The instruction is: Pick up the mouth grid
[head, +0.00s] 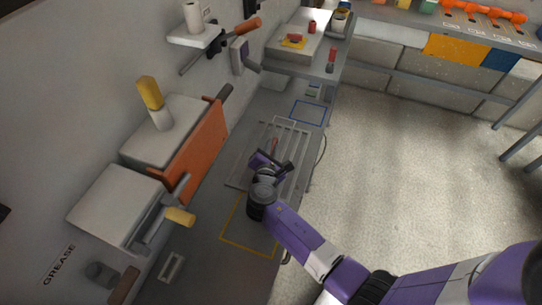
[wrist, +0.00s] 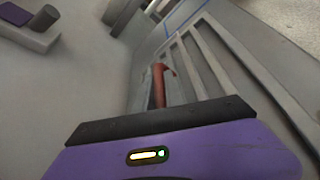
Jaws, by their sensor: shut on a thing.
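A pale grey barred grid (head: 293,153), which looks like the mouth grid, lies on the narrow grey bench in the head view. Its slats (wrist: 200,60) fill the right of the wrist view. My gripper (head: 274,155) is low over the grid's left part, pointing away along the bench. In the wrist view my gripper (wrist: 158,85) is shut on a slim reddish-brown piece (wrist: 160,82). I cannot tell whether this piece is joined to the grid. The fingers and purple wrist hide part of the grid.
A yellow outline (head: 224,236) lies nearer on the bench and a blue outline (head: 308,112) farther along. Grey boxes and an orange panel (head: 198,150) stand along the wall at left. A raised shelf (head: 318,65) stands at the far end.

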